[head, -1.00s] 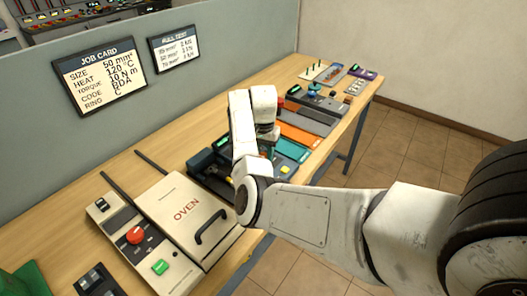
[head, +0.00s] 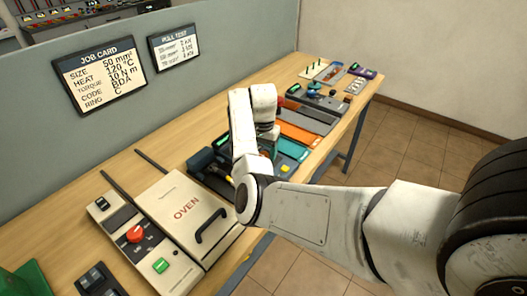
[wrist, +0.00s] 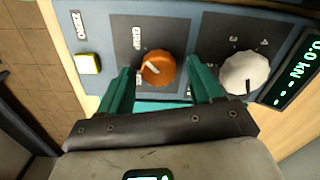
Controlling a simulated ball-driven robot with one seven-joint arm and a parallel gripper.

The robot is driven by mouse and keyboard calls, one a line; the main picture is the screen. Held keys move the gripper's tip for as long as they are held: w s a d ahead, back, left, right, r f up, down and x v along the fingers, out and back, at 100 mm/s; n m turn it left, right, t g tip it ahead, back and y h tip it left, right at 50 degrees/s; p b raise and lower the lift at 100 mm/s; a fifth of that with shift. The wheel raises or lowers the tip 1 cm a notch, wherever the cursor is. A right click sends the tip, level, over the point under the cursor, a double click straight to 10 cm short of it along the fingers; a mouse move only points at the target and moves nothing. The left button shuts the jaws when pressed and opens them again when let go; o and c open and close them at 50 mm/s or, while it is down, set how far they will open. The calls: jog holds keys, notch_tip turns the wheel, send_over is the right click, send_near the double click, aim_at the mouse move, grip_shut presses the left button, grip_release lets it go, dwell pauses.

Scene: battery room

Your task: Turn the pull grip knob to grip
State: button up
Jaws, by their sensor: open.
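The pull grip knob (wrist: 159,69) is orange with a white pointer line and sits on a dark panel marked GRIP in the wrist view. Its pointer is angled toward the upper left of that view. My gripper (wrist: 160,88) has teal fingers, open, one on each side of the knob's near part. I cannot tell whether either finger touches it. In the head view my arm hides the knob and my gripper's fingertips.
A white knob (wrist: 244,73) sits right of the orange one, beside a green display (wrist: 291,76) reading 0.0 kN. A pale yellow ZERO button (wrist: 88,64) is at left. The oven (head: 184,215) stands at left on the bench.

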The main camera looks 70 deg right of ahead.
notch_tip(320, 180, up, 11)
jog(key=b, duration=0.1)
dwell(0.6)
jog(key=shift+f, duration=0.15)
dwell(0.3)
